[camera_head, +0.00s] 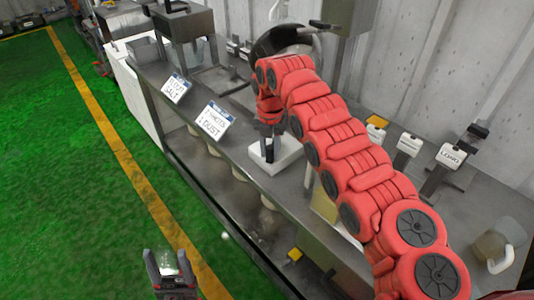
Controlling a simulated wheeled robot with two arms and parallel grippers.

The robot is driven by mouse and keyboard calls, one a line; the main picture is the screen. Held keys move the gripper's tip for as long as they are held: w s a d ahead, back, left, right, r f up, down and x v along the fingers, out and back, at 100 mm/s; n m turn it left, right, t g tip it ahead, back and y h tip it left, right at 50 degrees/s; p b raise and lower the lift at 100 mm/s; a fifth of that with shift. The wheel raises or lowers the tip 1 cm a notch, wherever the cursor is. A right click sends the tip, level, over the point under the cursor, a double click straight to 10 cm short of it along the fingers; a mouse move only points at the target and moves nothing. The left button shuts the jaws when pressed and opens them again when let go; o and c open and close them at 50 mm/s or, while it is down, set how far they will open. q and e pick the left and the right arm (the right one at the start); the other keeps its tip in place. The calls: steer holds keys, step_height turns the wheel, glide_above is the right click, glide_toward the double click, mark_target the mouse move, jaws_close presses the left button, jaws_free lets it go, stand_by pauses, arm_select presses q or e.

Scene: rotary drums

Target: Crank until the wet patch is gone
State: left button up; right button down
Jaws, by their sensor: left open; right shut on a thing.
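A dark round drum (276,41) stands at the back of the metal bench, partly hidden behind my red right arm. A grey lever-like bar (301,31) shows in front of it; whether this is the crank is unclear. My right gripper (269,153) points down, shut, with its fingertips at a white block (289,155) on the bench. The small part between the fingers is hard to make out. My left gripper (167,264) is open and empty, low over the green floor in front of the bench. I cannot make out any wet patch.
The metal bench (240,150) carries a salt sign (176,88), a dust sign (212,121) and white labels (451,156) at the right. A clear jug (490,247) stands at the right end. Several pale containers sit below. Green floor (60,180) lies open at left.

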steer(key=shift+w+d, duration=0.1)
steer(key=c, duration=0.6)
jaws_free()
steer(key=shift+r, duration=0.25)
steer(key=r, duration=0.9)
steer(key=shift+a+r, duration=0.1)
steer(key=shift+a, duration=0.15)
step_height(320, 180, up, 8)
steer(key=p, duration=0.7)
steer(key=shift+d, duration=0.2)
steer(key=shift+f, duration=0.2)
